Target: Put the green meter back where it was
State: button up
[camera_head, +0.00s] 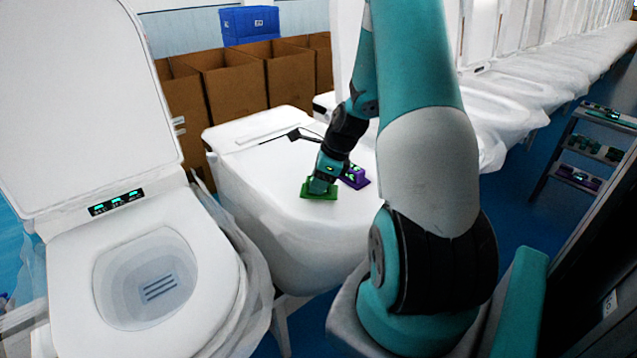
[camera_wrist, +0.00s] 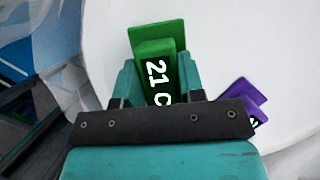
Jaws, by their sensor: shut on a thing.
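The green meter (camera_head: 318,189) is at the top of the closed white toilet (camera_head: 290,215) in the middle of the head view. My gripper (camera_head: 327,172) is shut on it from above. In the wrist view the green meter (camera_wrist: 157,66) sits between the two teal fingers of my gripper (camera_wrist: 157,88), with white characters on its dark display. Whether its base touches the lid is hard to tell. A purple meter (camera_head: 355,177) stands on the same lid just right of the green one; it also shows in the wrist view (camera_wrist: 240,98).
An open toilet (camera_head: 130,270) with a lit panel (camera_head: 117,202) stands at the left. Cardboard boxes (camera_head: 235,80) and a blue crate (camera_head: 249,24) are behind. A rack (camera_head: 590,150) at the right holds several devices. The lid's front is clear.

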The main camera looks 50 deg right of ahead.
jog(key=shift+f, duration=0.6)
jog(key=o, duration=1.1)
jog(key=shift+f, duration=0.1)
jog(key=shift+c, duration=0.2)
